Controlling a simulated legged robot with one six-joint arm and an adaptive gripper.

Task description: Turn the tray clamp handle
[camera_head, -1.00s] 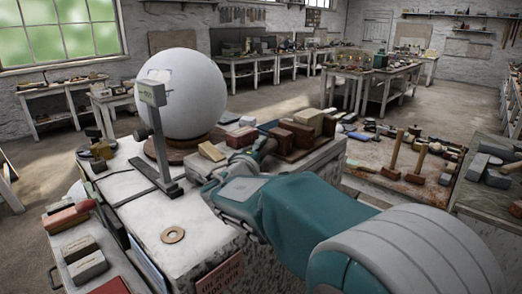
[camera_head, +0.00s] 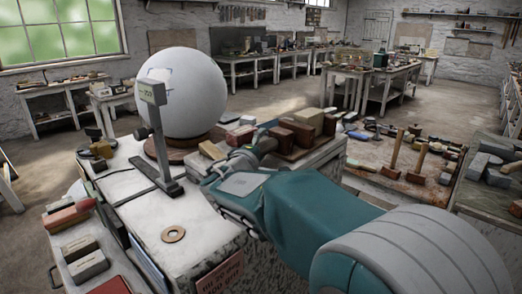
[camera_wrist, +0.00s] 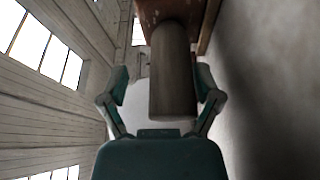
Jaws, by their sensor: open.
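A grey, worn cylinder (camera_wrist: 172,80), which looks like the clamp handle, hangs down from a reddish-brown part (camera_wrist: 176,10) in the wrist view. My gripper (camera_wrist: 160,80) is open, with one teal finger on each side of the cylinder. The near end of the cylinder stops just in front of the teal palm. I cannot tell whether either finger touches it. In the head view my gripper (camera_head: 244,157) is at the back right of the white work table (camera_head: 200,225), close to brown blocks (camera_head: 292,135). My arm hides part of that spot.
A large white sphere (camera_head: 195,92) on a brown round base stands behind a grey post with a box head (camera_head: 152,92). A tan ring (camera_head: 173,234) lies on the table front. Mallets (camera_head: 415,163) and tools cover the bench to the right.

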